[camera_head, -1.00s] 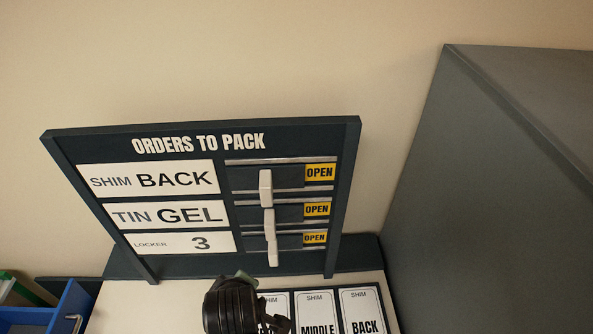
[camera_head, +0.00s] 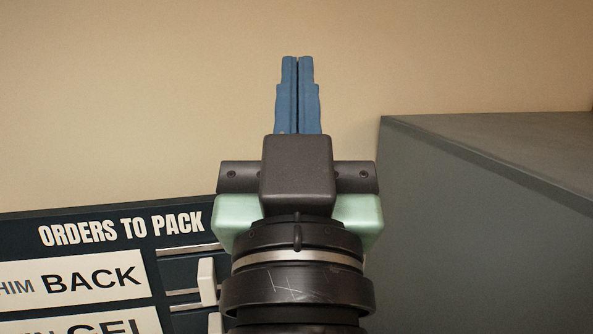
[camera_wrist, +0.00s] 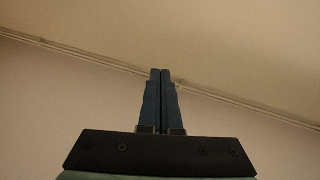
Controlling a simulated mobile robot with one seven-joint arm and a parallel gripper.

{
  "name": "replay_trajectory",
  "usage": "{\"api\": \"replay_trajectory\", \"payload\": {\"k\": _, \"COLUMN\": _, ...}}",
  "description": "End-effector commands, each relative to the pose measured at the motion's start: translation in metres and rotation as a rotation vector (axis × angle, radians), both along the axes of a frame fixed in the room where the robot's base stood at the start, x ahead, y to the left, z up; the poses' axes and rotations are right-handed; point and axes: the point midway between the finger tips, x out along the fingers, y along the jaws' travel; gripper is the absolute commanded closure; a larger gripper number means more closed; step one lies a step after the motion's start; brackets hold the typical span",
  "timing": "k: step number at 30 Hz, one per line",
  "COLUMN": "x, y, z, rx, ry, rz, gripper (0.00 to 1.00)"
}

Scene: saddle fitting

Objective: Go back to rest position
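My gripper (camera_head: 298,62) is raised upright in the middle of the head view, its two blue fingers pointing up against the bare wall. The fingers lie together with only a thin line between them, and nothing shows in them. In the wrist view my gripper (camera_wrist: 160,73) is also shut and empty, with wall and ceiling behind it. The orders board (camera_head: 75,243) stands at the lower left of the head view, partly cut off by the frame and partly hidden behind my wrist.
A large grey cabinet-like block (camera_head: 480,200) stands at the right, its top edge below my fingertips. The beige wall (camera_head: 130,100) behind is bare. A white slider (camera_head: 207,281) on the board shows just left of my wrist.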

Motion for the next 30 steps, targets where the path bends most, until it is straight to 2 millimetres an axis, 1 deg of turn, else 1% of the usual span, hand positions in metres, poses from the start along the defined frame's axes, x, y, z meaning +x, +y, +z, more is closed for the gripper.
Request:
{"api": "replay_trajectory", "payload": {"k": 1, "x": -0.013, "y": 0.000, "z": -0.008, "rx": -0.001, "ry": -0.059, "rz": 0.000, "gripper": 1.00}}
{"api": "replay_trajectory", "payload": {"k": 3, "x": -0.027, "y": 0.000, "z": -0.002, "rx": -0.001, "ry": -0.121, "rz": 0.000, "gripper": 1.00}}
{"api": "replay_trajectory", "payload": {"k": 6, "x": -0.039, "y": 0.000, "z": 0.003, "rx": -0.001, "ry": -0.177, "rz": 0.000, "gripper": 1.00}}
{"api": "replay_trajectory", "payload": {"k": 8, "x": -0.044, "y": 0.000, "z": 0.006, "rx": -0.001, "ry": -0.195, "rz": -0.001, "gripper": 1.00}}
{"api": "replay_trajectory", "payload": {"k": 30, "x": -0.045, "y": 0.000, "z": 0.007, "rx": -0.002, "ry": -0.199, "rz": -0.002, "gripper": 1.00}}
